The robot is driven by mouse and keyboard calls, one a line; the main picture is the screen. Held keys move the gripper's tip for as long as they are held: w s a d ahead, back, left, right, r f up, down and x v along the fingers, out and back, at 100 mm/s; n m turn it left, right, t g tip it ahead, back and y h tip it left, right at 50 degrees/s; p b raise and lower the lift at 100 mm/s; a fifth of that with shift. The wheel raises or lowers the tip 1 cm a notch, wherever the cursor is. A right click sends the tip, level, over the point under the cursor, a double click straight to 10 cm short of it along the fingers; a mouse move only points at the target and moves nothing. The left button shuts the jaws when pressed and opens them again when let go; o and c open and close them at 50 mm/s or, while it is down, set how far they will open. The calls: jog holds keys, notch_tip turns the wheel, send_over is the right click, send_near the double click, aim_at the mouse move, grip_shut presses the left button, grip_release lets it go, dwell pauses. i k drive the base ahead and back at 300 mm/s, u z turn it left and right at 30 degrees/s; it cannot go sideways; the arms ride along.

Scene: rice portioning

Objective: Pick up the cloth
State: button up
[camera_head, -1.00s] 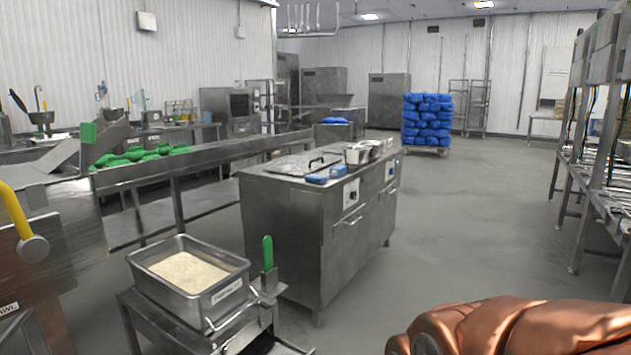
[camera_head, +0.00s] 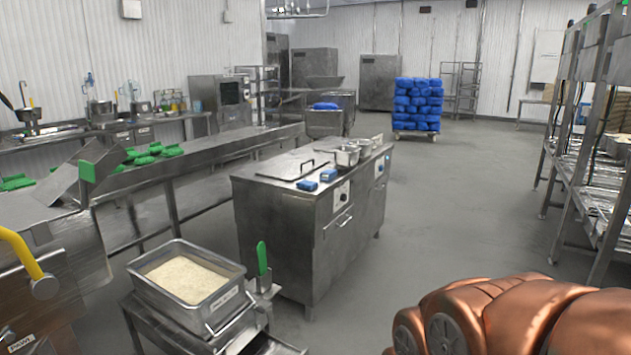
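Two small folded blue items, which look like cloths, lie on top of the steel cabinet (camera_head: 275,225) in the middle. One cloth (camera_head: 307,185) is near the front edge and the other cloth (camera_head: 328,175) is just behind it to the right. I cannot tell which one the task names. Copper-coloured links of my arm show at the lower right. My gripper is out of the frame, and the arm is well apart from the cloths.
Metal pans (camera_head: 347,156) stand beside the cloths. A rice tray (camera_head: 188,280) on a stand is at the front left, with a green-handled tool (camera_head: 262,258) beside it. A conveyor (camera_head: 190,161) runs behind. Racks (camera_head: 590,150) line the right. Floor right of the cabinet is clear.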

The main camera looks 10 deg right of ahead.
aim_at(306, 184)
jog(key=z, duration=0.5)
jog(key=k, duration=0.6)
jog(key=z, duration=0.65)
jog(key=i, duration=1.3)
jog(key=u, duration=0.4)
jog(key=i, duration=1.75)
jog(key=u, duration=1.55)
jog(key=i, duration=1.1)
jog(key=u, duration=0.8)
